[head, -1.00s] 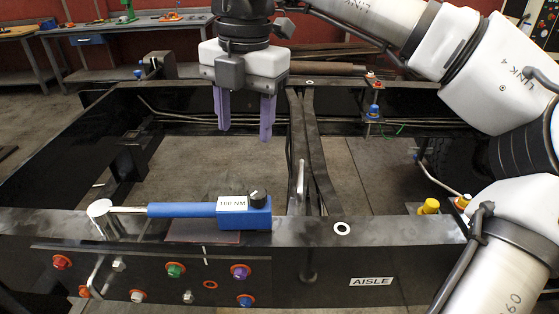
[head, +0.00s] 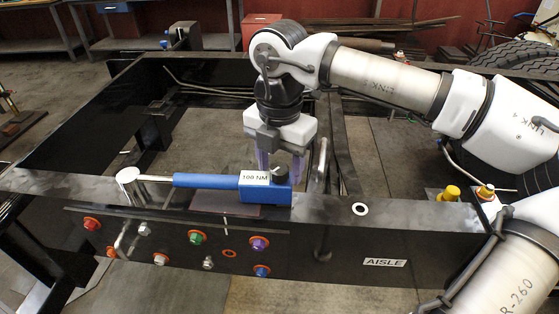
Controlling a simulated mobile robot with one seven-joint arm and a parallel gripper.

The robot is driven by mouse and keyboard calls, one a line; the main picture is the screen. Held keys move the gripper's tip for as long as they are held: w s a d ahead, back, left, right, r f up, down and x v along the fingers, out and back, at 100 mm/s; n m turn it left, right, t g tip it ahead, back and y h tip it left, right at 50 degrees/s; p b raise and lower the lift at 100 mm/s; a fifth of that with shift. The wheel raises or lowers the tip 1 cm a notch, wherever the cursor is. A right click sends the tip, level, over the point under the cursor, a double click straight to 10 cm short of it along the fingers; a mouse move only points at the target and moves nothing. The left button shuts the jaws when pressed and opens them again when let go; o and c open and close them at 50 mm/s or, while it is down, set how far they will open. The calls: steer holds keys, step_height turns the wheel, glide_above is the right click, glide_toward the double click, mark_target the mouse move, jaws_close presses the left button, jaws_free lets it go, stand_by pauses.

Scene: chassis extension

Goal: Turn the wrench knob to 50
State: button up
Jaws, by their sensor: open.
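The torque wrench (head: 207,181) has a blue body and a white label reading 100 NM. It lies along the top of the black chassis rail, its silver head (head: 130,178) at the left end. The dark knob (head: 280,172) sits on top of the blue block at the wrench's right end. My gripper (head: 281,167) points down with its purple fingers open, right at the knob or just behind it. One finger shows on each side of the knob. I cannot tell whether they touch it. The knob's pointer is too small to read.
The chassis rail (head: 420,217) carries an AISLE label and several coloured bolts on its front face. A metal lever (head: 321,160) stands just right of my gripper. Yellow bolts (head: 449,194) stand farther right. The chassis interior behind the wrench is open floor.

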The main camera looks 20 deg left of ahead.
steer(key=shift+f, duration=0.1)
steer(key=c, duration=1)
steer(key=n+b, duration=0.2)
steer(key=shift+f+n, duration=0.1)
steer(key=shift+n, duration=0.3)
steer(key=n+b, duration=0.2)
steer(key=n, duration=0.3)
steer(key=o, duration=1)
